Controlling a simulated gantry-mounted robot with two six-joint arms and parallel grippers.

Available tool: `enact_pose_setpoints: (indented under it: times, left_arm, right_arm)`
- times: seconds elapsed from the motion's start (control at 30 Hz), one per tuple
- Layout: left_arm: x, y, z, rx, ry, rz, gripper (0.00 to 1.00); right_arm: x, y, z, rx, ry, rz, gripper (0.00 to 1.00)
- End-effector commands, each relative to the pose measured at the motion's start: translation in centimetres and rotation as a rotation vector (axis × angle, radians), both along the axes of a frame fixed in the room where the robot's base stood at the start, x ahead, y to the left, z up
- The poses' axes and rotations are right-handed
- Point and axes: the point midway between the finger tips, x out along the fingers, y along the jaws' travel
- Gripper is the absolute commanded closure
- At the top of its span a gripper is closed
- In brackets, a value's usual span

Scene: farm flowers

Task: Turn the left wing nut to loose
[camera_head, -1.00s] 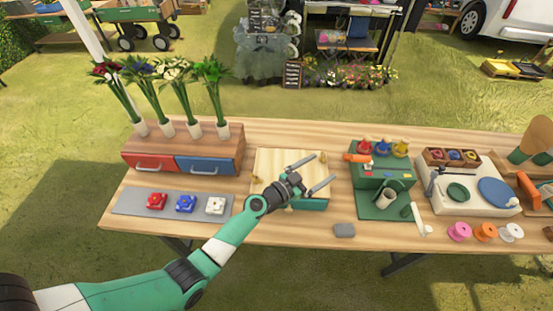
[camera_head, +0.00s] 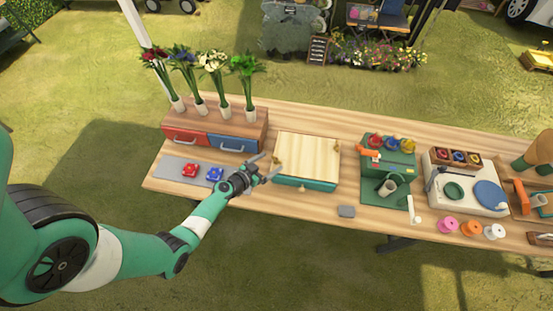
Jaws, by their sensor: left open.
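A box-like press (camera_head: 308,155) with a pale wooden top and a green lower part stands mid-table. A small brass-coloured piece, seemingly the left wing nut (camera_head: 277,161), shows at its left edge; its turn position is too small to tell. Similar brass pieces show at the right edge (camera_head: 337,146) and front (camera_head: 302,188). My left gripper (camera_head: 269,165) is open and empty, its fingers spread close to the left edge, near the left wing nut. Whether a finger touches it I cannot tell. My right gripper is out of view.
A grey mat (camera_head: 167,168) holds red and blue pieces. A green stand (camera_head: 388,168) is at right.

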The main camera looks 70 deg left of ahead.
Motion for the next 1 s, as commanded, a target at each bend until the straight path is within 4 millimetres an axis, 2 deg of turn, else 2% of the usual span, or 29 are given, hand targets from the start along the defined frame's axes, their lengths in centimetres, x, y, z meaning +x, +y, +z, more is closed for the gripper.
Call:
enact_pose_setpoints:
  times: [0.03, 0.2, 0.33, 0.57, 1.0]
  left_arm:
    - [1.0, 0.5, -0.8, 0.0, -0.001, -0.001, 0.03]
    - [3.3, 1.5, -1.8, 0.0, -0.001, 0.0, 0.03]
    - [4.0, 1.8, -1.9, -0.001, 0.0, 0.0, 0.03]
    - [4.1, 1.8, -1.8, 0.0, 0.0, 0.001, 0.03]
    - [4.0, 1.8, -1.8, 0.0, 0.0, 0.001, 0.8]
  right_arm:
    - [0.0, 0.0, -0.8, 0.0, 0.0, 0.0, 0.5]
    - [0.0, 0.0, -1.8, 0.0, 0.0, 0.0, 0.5]
    - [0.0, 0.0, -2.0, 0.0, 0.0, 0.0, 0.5]
    - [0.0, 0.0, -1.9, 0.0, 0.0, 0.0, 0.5]
    - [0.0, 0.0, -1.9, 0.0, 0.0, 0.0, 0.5]
